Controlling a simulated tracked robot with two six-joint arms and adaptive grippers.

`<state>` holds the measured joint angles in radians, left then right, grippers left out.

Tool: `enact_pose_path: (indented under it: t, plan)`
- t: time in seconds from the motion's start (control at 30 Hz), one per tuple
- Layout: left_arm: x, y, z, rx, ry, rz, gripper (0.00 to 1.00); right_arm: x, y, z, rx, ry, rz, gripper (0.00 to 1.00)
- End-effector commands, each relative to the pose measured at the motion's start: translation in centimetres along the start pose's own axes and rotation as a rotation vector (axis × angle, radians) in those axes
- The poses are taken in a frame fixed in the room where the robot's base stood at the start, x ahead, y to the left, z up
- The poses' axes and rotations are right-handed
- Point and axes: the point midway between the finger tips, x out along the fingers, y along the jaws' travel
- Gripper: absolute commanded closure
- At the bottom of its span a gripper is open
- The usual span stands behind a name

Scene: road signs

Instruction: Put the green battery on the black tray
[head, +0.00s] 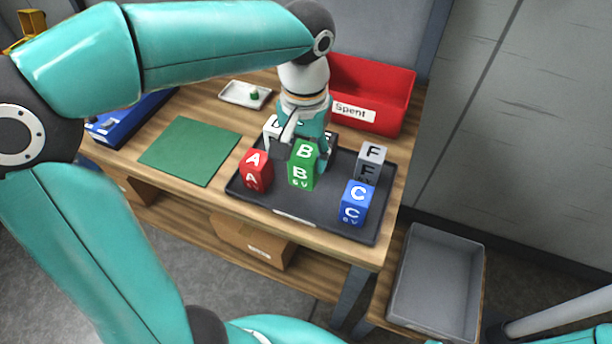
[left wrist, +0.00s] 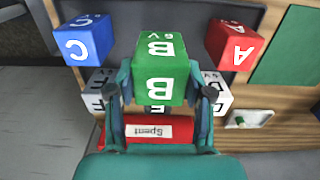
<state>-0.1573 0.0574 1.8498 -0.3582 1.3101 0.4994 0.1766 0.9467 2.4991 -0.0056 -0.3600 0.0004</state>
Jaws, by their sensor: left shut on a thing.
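The green battery (head: 302,168), a block marked B, is at the middle of the black tray (head: 325,216) in the head view. My left gripper (head: 298,143) is above it, pointing down, with its fingers shut on the block. In the left wrist view the green battery (left wrist: 160,82) sits between the two fingers of the left gripper (left wrist: 164,95). Whether the block's bottom touches the tray cannot be told. My right gripper is not in view.
On the tray stand a red block A (head: 255,170), a blue block C (head: 355,204), a grey block F (head: 370,163) and pale blocks behind my gripper. A red "Spent" bin (head: 385,100) is behind. A green mat (head: 190,150) lies left. A grey bin (head: 436,280) stands lower right.

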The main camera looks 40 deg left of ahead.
Motion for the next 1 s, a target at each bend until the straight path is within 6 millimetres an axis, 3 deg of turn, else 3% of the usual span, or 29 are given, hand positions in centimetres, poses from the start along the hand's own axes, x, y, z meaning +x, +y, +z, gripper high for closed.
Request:
enact_pose_path:
  t: [0.5,0.93,0.97,1.0]
  plan:
    - [5.6,0.0,0.0,0.000,-0.002,-0.001,1.00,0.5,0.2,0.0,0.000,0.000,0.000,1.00]
    - [6.5,0.1,-0.1,0.001,0.002,0.000,1.00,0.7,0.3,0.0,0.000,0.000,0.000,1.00]
    - [6.5,0.1,-0.1,0.002,0.001,0.000,0.47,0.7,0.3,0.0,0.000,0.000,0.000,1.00]
    - [6.4,0.1,-0.1,0.002,0.001,0.000,0.40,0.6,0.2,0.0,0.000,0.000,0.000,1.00]
